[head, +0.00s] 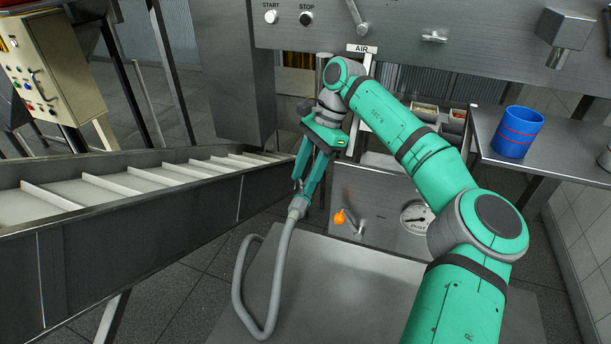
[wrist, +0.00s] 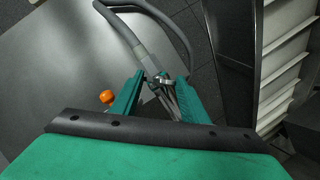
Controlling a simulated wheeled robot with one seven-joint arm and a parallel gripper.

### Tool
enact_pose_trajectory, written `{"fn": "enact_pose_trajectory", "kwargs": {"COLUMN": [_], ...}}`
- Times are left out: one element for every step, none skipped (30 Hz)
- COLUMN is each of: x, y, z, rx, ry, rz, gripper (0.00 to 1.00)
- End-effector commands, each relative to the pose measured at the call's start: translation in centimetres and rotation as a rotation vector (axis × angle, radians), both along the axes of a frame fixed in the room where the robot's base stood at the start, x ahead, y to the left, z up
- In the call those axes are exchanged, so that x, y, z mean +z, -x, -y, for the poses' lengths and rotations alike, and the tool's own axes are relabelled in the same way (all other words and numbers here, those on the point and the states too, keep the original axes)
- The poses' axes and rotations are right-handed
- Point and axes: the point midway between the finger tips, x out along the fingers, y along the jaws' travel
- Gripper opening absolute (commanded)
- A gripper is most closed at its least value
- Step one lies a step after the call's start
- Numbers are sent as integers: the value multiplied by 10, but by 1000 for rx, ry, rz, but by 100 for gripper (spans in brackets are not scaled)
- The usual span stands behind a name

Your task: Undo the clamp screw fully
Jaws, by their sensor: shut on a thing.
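A grey hose (head: 280,270) loops up from the floor plate to my gripper (head: 304,190). Its upper end carries a small shiny metal clamp fitting, which sits between my fingertips in the wrist view. My gripper (wrist: 162,82) is shut on this small metal piece, which looks like the clamp screw (wrist: 158,79). The fingers hide part of it, so its thread and how far it is undone cannot be told. The hose (wrist: 142,45) leads away from the fingertips toward the top of the wrist view. My gripper points downward in the head view.
A slatted conveyor (head: 130,190) runs close on the left. A blue cup (head: 518,132) stands on the right-hand table (head: 580,165). The grey plate in front is mostly bare.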

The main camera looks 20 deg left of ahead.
Motion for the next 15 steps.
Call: {"fn": "enact_pose_trajectory", "kwargs": {"x": [0, 0, 0, 0, 0, 0, 0, 0, 0, 0, 0, 0, 0, 0, 0], "y": [0, 0, 0, 0, 0, 0, 0, 0, 0, 0, 0, 0, 0, 0, 0], "z": [0, 0, 0, 0, 0, 0, 0, 0, 0, 0, 0, 0, 0, 0, 0], "rx": [4, 4, 6, 6, 6, 5, 5, 5, 5, 5, 5, 5, 4, 4, 4], "ry": [1, 0, 1, 1, 1, 1, 1, 1, 1, 1, 1, 1, 1, 1, 1], "rz": [0, 0, -1, -1, -1, -1, -1, -1, -1, -1, -1, -1, -1, -1, -1], "gripper": [18, 18, 18, 18, 18, 18, 18, 18, 18, 18, 18, 48, 55, 59, 59]}}
